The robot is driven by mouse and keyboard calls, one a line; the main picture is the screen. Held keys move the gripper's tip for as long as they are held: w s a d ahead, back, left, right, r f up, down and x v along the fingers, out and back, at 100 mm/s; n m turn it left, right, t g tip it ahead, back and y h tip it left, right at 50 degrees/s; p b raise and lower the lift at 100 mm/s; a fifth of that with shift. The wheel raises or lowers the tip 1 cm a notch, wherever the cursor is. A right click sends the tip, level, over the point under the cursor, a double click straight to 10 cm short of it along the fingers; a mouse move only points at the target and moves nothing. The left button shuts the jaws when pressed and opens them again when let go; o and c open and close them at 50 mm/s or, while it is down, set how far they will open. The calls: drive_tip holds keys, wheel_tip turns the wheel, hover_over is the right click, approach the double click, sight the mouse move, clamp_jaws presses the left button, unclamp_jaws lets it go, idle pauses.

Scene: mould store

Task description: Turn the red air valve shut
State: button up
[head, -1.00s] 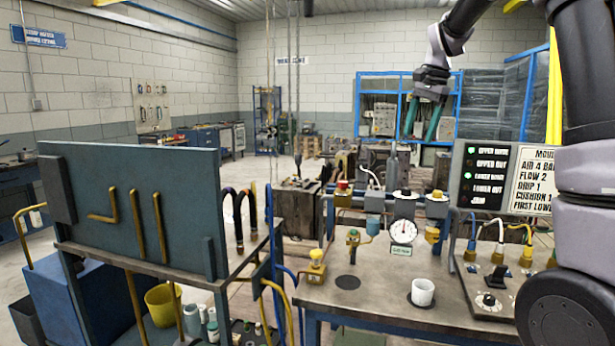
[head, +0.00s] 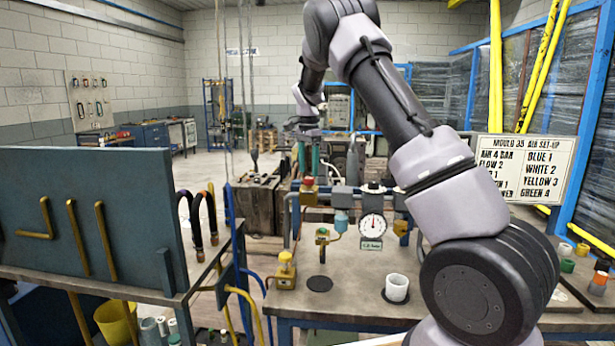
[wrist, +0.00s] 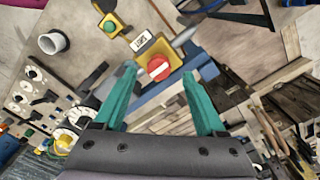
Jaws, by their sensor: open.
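The red air valve (head: 308,181) is a round red knob on a yellow block, at the left end of the pipe line behind the bench. In the wrist view the red knob (wrist: 152,75) has a white bar across its face and lies just ahead, between the fingertips. My gripper (wrist: 159,77) has two teal fingers, spread apart with nothing held. In the head view my gripper (head: 309,168) hangs above the valve, pointing down. I cannot tell the exact gap between the fingertips and the knob.
A pressure gauge (head: 372,228) stands right of the valve. A white cup (head: 397,288) and a yellow-topped fitting (head: 286,270) stand on the bench. A blue-grey panel (head: 90,215) with yellow hooks is at left. A set-up sign (head: 530,168) is at right.

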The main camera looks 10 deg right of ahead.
sight(309, 178)
drive_tip(key=shift+d+f, duration=0.1)
drive_tip(key=shift+f, duration=1.6)
clamp_jaws()
